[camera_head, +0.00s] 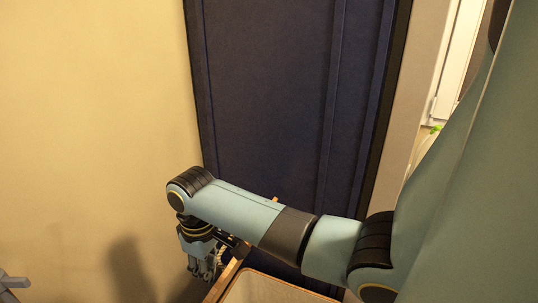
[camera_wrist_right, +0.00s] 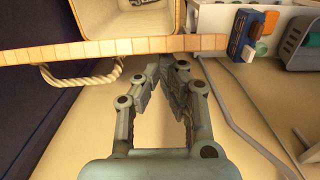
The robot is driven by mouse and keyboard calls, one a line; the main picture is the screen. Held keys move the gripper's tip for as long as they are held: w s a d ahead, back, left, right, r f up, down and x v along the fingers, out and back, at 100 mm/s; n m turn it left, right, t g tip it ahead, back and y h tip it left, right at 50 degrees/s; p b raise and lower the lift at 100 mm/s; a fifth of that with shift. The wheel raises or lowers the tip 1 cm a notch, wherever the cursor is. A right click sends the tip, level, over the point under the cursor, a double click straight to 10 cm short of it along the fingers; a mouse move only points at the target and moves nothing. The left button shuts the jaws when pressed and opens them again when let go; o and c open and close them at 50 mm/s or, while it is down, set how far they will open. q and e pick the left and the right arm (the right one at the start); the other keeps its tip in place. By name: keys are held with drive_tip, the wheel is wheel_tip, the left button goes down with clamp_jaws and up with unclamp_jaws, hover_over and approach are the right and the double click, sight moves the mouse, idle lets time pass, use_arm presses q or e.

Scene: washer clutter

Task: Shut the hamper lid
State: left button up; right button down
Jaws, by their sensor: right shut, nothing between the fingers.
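The hamper (camera_head: 268,287) is at the bottom of the head view, partly cut off, with its cream inside showing, so it stands open. A thin wooden strip (camera_head: 228,279), seen nearly edge-on, runs along its left side and looks like the raised lid's edge. In the right wrist view this wooden strip (camera_wrist_right: 130,47) crosses the upper part, with the hamper's cream inside (camera_wrist_right: 65,25) behind it and a rope handle (camera_wrist_right: 85,76) below. My right gripper (camera_head: 203,275) is shut and empty, left of the strip. Its fingertips (camera_wrist_right: 172,65) are close to it; contact is unclear. My left gripper is not in view.
A dark blue panel (camera_head: 270,90) stands behind my arm, beside a bare beige wall (camera_head: 90,120). In the wrist view, a blue box (camera_wrist_right: 243,38), a grey basket (camera_wrist_right: 297,42) and a grey bent tube (camera_wrist_right: 232,112) are at the right. A grey piece (camera_head: 12,284) shows at lower left.

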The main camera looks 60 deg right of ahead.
sight(222, 279)
drive_tip(key=shift+s+d+f, duration=0.1)
drive_tip(key=shift+s+f, duration=0.2)
drive_tip(key=shift+s, duration=0.5)
drive_tip(key=shift+s+d+f, duration=0.1)
drive_tip(key=shift+s+f, duration=0.15)
drive_tip(key=shift+s, duration=0.55)
drive_tip(key=shift+s, duration=0.1)
drive_tip(key=s+f, duration=0.3)
drive_tip(key=s, duration=0.2)
drive_tip(key=shift+s+d, duration=0.2)
drive_tip(key=shift+s, duration=0.1)
drive_tip(key=s+f, duration=0.3)
drive_tip(key=s, duration=0.2)
drive_tip(key=shift+d+f, duration=0.2)
drive_tip(key=shift+f, duration=0.15)
